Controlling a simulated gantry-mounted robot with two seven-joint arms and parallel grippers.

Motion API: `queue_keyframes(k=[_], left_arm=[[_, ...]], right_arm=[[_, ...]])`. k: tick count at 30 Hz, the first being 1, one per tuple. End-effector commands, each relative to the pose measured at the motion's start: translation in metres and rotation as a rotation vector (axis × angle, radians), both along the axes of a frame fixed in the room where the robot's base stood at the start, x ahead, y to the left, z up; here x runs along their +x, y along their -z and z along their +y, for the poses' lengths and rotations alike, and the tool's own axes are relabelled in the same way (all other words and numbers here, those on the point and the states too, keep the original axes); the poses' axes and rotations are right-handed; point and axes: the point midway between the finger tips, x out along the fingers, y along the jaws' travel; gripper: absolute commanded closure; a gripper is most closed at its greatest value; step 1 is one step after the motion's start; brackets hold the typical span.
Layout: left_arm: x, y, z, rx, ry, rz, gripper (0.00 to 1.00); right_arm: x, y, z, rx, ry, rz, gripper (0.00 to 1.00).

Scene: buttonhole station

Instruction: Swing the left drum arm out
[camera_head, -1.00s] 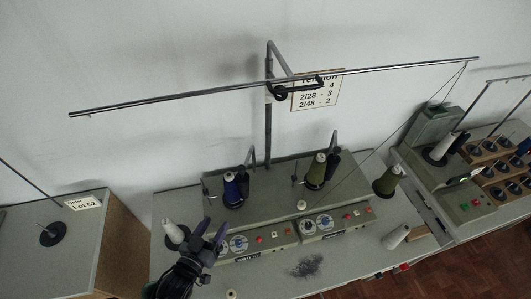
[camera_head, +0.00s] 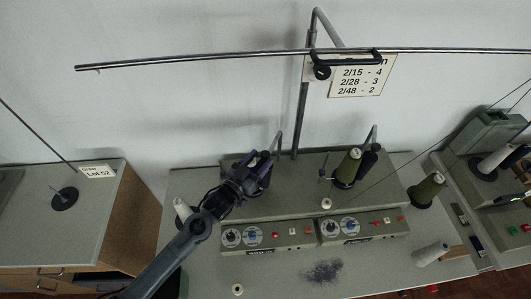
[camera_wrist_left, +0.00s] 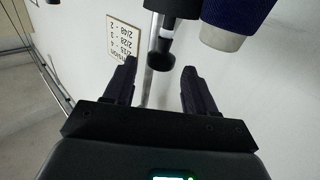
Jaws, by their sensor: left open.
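My left gripper (camera_head: 258,168) is open at the left winding head, its fingers over the place where the blue cone stands; it hides most of that head in the head view. In the left wrist view, the open fingers (camera_wrist_left: 160,88) have nothing between them. A black cylindrical part with a spindle (camera_wrist_left: 161,48), perhaps the left drum arm, is just beyond the fingertips, apart from them. The blue cone (camera_wrist_left: 236,16) with its pale end is beside it, to the right. My right gripper is not in view.
The right winding head carries an olive cone (camera_head: 347,167). A long metal rail (camera_head: 200,59) crosses above. A tension card (camera_head: 362,77) hangs behind. The control boxes (camera_head: 267,237) are in front.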

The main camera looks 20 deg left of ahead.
Motion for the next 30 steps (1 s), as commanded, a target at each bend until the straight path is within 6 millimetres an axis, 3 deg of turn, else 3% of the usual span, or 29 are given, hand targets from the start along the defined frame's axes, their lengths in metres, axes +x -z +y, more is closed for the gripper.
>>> queue_keyframes(k=[9, 21, 30], left_arm=[[0.032, -0.001, -0.009, 0.000, 0.001, -0.001, 0.44], [0.036, 0.000, -0.010, 0.000, 0.000, 0.000, 0.46], [0.036, -0.001, -0.010, -0.001, 0.001, -0.002, 0.92]], right_arm=[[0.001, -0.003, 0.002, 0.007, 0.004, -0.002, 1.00], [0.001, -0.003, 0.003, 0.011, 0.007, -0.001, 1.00], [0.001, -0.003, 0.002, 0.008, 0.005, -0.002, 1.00]])
